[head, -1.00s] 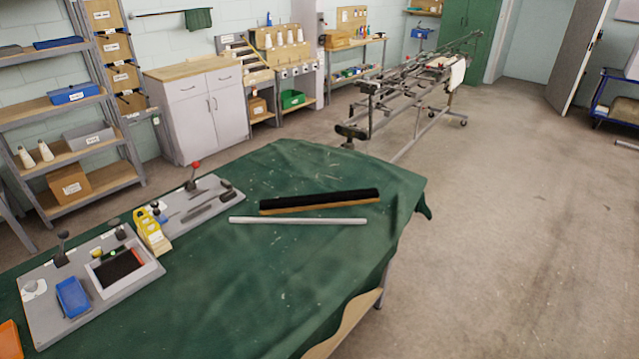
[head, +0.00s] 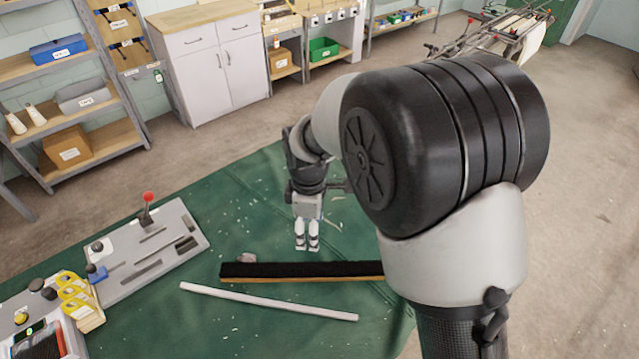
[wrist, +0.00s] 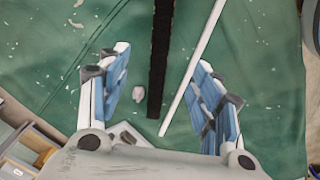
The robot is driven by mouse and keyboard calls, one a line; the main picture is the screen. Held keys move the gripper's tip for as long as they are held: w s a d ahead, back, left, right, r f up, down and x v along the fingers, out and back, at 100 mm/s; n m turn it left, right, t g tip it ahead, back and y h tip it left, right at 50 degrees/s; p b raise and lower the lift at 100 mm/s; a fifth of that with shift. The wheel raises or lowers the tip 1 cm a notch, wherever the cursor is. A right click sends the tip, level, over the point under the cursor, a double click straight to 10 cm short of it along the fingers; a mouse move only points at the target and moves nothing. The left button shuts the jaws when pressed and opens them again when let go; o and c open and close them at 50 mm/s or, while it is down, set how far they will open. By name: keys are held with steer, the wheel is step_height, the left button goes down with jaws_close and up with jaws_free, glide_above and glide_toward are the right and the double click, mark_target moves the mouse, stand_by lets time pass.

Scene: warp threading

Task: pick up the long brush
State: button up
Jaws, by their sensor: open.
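The long brush (head: 300,270), with black bristles along a wooden back, lies on the green cloth-covered table. Its right end is hidden behind my arm in the head view. My gripper (head: 307,240) points down just behind the brush's middle in that view. In the wrist view my gripper (wrist: 162,58) is open and empty, and the dark brush (wrist: 161,50) runs lengthwise between its blue-padded fingers, touching neither. How high the fingertips are above the brush is hard to tell.
A thin white rod (head: 268,302) lies in front of the brush; in the wrist view the rod (wrist: 192,68) nears the right finger. A small greyish lump (head: 246,258) sits behind the brush. A grey tool board (head: 150,250) and yellow holder (head: 80,298) stand left.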

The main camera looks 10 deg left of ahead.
step_height(320, 180, down, 3)
steer(key=a+n, duration=0.2)
steer(key=b, duration=0.3)
glide_above(302, 267)
steer(key=f, duration=1.1)
steer(key=shift+w+d+f, duration=0.15)
steer(key=shift+d+f, duration=0.05)
steer(key=shift+f, duration=0.2)
steer(key=shift+s+a+f+b, duration=0.1)
steer(key=shift+f+b, duration=0.3)
steer(key=shift+f, duration=1)
steer(key=shift+s+a+f+b, duration=0.1)
steer(key=shift+f+b, duration=0.3)
steer(key=shift+f, duration=0.95)
steer(key=shift+r, duration=0.1)
steer(key=c, duration=1.4)
